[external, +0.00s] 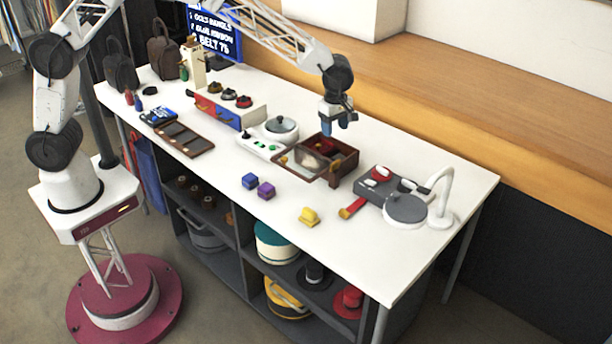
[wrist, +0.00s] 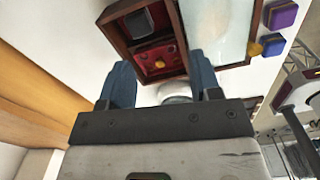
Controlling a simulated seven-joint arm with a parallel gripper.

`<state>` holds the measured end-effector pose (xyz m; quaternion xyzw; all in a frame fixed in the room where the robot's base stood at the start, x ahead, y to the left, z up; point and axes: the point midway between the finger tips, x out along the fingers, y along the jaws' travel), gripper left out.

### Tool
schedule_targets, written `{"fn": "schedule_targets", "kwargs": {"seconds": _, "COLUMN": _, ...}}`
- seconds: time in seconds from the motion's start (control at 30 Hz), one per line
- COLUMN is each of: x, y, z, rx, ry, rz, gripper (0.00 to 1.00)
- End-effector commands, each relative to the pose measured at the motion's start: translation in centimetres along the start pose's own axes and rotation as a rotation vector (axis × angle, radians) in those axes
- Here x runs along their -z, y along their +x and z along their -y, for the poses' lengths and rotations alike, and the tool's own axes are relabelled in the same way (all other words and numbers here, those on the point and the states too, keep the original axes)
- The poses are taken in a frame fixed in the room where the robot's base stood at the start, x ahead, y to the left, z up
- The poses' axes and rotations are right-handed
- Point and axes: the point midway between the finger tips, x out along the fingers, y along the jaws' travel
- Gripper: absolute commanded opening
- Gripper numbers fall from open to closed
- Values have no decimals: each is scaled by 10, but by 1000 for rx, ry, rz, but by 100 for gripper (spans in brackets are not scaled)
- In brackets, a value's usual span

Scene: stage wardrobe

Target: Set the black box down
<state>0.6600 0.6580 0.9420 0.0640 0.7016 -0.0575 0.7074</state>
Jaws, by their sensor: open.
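My gripper (external: 338,126) is above the back of an open wooden case (external: 343,166). In the wrist view its two blue fingers (wrist: 161,72) are spread apart with nothing clearly held between them. The case (wrist: 181,42) has a red lining and a glass lid lying open to one side. A dark, box-like block (wrist: 132,22), possibly the black box, is in one compartment, away from the fingers. A small yellow piece (wrist: 159,64) is in the compartment nearer the fingers. The black box cannot be picked out surely in the external view.
A blue cube (external: 250,181), a purple cube (external: 266,190) and a yellow piece (external: 309,216) lie in front of the case. A grey turntable-like device (external: 404,208) and a white lamp (external: 441,200) stand to the right. The table's front right is clear.

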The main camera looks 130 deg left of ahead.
Motion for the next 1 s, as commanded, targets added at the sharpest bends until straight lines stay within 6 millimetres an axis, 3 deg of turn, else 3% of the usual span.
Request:
{"fn": "schedule_targets", "kwargs": {"seconds": 0.23, "x": -30, "y": -61, "z": 87, "rx": -20, "ry": 300, "rz": 14, "gripper": 58}}
{"fn": "schedule_targets", "kwargs": {"seconds": 0.5, "x": -45, "y": -119, "z": 190, "rx": -45, "ry": 657, "rz": 26, "gripper": 58}}
{"fn": "schedule_targets", "kwargs": {"seconds": 0.77, "x": -41, "y": -166, "z": 289, "rx": -73, "ry": 999, "rz": 35, "gripper": 58}}
{"fn": "schedule_targets", "kwargs": {"seconds": 1.0, "x": -23, "y": -200, "z": 377, "rx": -105, "ry": 1313, "rz": 41, "gripper": 58}}
